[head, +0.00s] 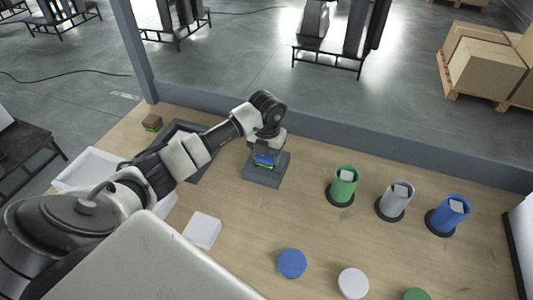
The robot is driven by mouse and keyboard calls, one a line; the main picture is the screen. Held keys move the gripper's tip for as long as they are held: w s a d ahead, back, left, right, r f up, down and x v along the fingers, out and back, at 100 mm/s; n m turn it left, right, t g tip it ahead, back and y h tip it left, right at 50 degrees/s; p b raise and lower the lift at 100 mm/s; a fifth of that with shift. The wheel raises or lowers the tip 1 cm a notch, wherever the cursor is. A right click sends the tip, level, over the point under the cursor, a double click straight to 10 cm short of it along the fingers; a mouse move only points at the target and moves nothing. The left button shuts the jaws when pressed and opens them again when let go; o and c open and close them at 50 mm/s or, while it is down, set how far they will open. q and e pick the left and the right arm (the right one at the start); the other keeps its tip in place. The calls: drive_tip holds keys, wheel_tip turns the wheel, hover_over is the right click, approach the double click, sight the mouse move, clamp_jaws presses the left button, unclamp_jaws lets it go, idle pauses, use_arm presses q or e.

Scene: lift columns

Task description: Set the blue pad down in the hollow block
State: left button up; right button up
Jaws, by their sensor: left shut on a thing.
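The blue pad (264,159) is at the fingers of my left gripper (265,152), over the grey hollow block (269,181) on the table. My left gripper is shut on the blue pad, pointing down. A thin green layer (266,167) shows just under the blue, at the block's top. The gripper covers part of the pad, and I cannot tell whether the pad touches what is below it. My right gripper is not in view.
Green (343,184), grey (396,199) and blue (451,212) cylinders stand right of the block. Blue (292,263) and white (353,283) discs lie in front. A white square (202,230) lies left, and a brown block (152,123) stands at the back left.

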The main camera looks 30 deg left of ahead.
use_arm(q)
drive_tip(key=o, duration=1)
drive_tip(key=shift+r, duration=0.1)
drive_tip(key=shift+r+p, duration=2.6)
drive_tip(key=shift+r, duration=0.85)
drive_tip(key=shift+s+f, duration=0.1)
drive_tip(key=shift+f, duration=0.05)
